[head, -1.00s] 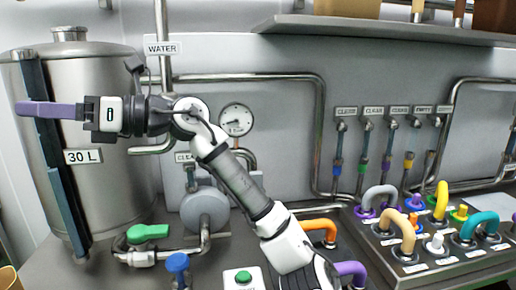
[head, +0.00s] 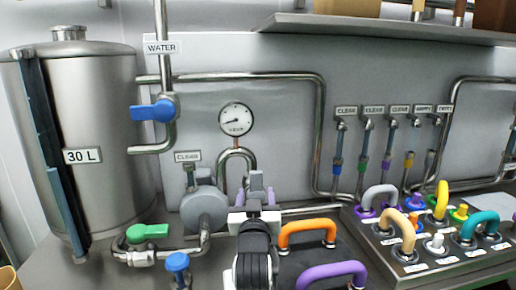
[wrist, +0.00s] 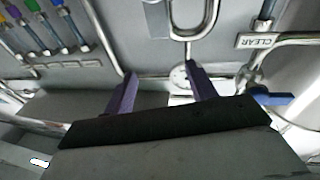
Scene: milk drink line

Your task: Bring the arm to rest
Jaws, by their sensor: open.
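My gripper (head: 255,192) is in the lower middle of the head view, in front of the grey round pump housing and the pipes. Its purple fingers point away from the camera toward the back wall. In the wrist view my gripper (wrist: 160,82) shows two purple fingers set apart with nothing between them. The gauge (wrist: 180,76) shows partly behind the fingers there. My arm stands folded low in front of the head camera, and its lower links are out of view.
The steel 30 L tank (head: 95,130) stands at left. A blue water valve (head: 153,110) and the gauge (head: 236,118) are on the back wall. Orange (head: 308,227) and purple (head: 332,275) handles stand right of my arm. A panel of coloured hose ends (head: 420,249) is further right.

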